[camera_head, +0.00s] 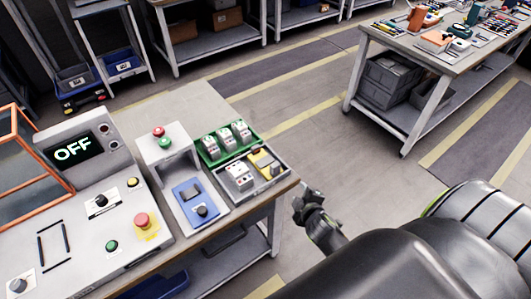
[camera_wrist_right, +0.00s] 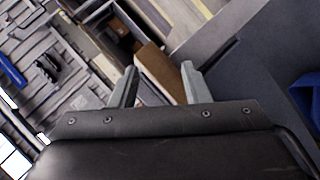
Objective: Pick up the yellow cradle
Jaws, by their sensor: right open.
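The yellow cradle (camera_head: 261,158) is a small yellow piece lying in the grey tray (camera_head: 252,190) at the right end of the workbench, in the head view. A dark part sits beside it. My right gripper (camera_head: 302,203) is open and empty, just off the bench's right edge, to the lower right of the tray and apart from the cradle. In the right wrist view its two grey fingers (camera_wrist_right: 157,82) stand apart with nothing held between them. I cannot make out the cradle in the right wrist view. My left gripper is out of view.
A white part (camera_head: 239,176) shares the grey tray. A green tray (camera_head: 205,160) with several pale parts adjoins it. Left of these stand a blue-fronted fixture (camera_head: 191,196) and a control panel with an OFF display (camera_head: 73,150).

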